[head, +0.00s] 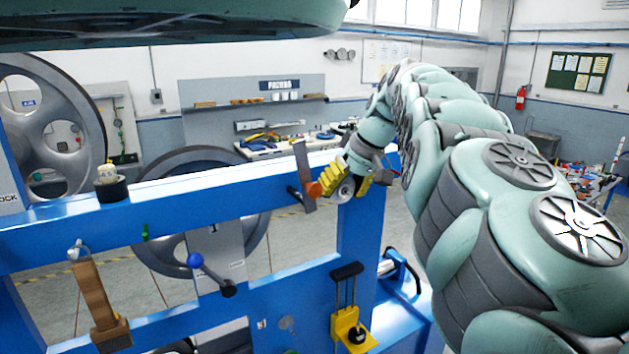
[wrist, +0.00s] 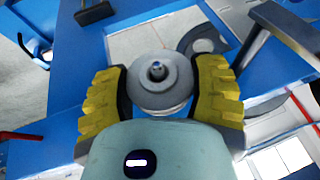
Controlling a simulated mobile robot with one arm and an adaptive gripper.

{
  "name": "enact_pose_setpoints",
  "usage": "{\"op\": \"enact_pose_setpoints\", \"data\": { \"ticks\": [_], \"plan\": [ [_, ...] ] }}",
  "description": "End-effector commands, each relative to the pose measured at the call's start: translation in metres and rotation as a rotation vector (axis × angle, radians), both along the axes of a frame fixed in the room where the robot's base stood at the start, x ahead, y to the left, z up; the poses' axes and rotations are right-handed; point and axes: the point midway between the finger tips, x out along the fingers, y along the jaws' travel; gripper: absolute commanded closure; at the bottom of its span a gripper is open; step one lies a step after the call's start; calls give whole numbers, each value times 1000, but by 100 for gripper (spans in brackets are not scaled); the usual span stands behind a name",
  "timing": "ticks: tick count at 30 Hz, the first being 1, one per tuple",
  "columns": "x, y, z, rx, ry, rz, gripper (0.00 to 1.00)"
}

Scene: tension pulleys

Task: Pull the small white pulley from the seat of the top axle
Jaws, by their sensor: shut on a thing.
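The small white pulley (wrist: 168,92) is a pale round disc at the middle of the wrist view, with a dark metal pin end (wrist: 157,70) at its centre. In the head view the pulley (head: 345,189) is partly hidden between the yellow fingers, at the right end of the blue frame's top beam. My gripper (wrist: 160,85) has its ribbed yellow fingers on both sides of the pulley, dark pads against its rim. It also shows in the head view (head: 346,184). I cannot tell whether the pulley is fully on its seat.
A flat lever (head: 304,170) with an orange part stands just left of my gripper. The blue beam (head: 200,205) carries a black cup (head: 111,190). Large wheels stand behind.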

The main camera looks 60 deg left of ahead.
Motion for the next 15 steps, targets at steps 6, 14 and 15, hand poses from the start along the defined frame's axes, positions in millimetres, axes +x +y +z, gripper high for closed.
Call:
{"op": "enact_pose_setpoints", "data": {
  "ticks": [6,14,15],
  "plan": [
    [-1,-1,0,3,-3,3,78],
    [-1,-4,0,3,-2,2,78],
    [-2,-4,0,3,-2,2,78]
  ]
}}
